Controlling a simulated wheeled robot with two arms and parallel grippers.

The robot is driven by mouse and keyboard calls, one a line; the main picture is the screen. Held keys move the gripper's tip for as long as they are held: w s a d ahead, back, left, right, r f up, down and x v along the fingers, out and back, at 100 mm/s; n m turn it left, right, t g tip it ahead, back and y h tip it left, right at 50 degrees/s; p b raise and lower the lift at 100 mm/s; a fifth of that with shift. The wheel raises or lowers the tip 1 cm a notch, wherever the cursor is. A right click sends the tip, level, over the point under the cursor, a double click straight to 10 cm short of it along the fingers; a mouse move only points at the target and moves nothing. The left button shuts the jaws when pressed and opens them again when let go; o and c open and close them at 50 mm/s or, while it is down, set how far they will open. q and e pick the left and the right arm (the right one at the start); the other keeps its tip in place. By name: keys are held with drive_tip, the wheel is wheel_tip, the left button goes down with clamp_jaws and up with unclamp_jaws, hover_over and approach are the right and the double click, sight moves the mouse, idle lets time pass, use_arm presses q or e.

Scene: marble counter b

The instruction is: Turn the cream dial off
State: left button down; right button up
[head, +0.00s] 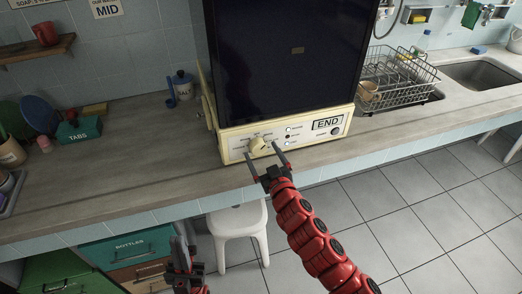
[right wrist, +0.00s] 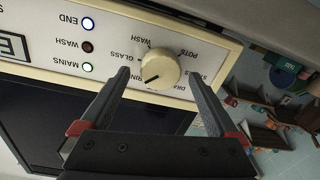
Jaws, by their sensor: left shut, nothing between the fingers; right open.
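The cream dial (head: 258,144) is a round knob on the cream control panel (head: 310,134) below the dark door of the machine. In the right wrist view, which shows the panel upside down, the dial (right wrist: 162,69) has a dark pointer line slanting to the lower left. Labels around it include POTS, WASH and GLASS. My right gripper (head: 261,149) is open, its fingers in front of the panel. In the right wrist view its fingertips (right wrist: 160,75) appear on either side of the dial; contact is not clear. My left gripper (head: 181,246) is shut and empty, low before the counter.
Indicator lamps (right wrist: 87,46) sit beside the dial; END and MAINS look lit, WASH dark red. A dish rack (head: 400,75) stands right of the machine. A white stool (head: 238,222) is below the counter.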

drive_tip(key=shift+w+a, duration=0.25)
drive_tip(key=shift+w, duration=0.45)
drive_tip(key=c, duration=1.4)
drive_tip(key=shift+o, duration=0.2)
drive_tip(key=shift+n, duration=0.4)
drive_tip(key=n, duration=0.3)
drive_tip(key=shift+a, duration=0.1)
drive_tip(key=shift+n, duration=2.4)
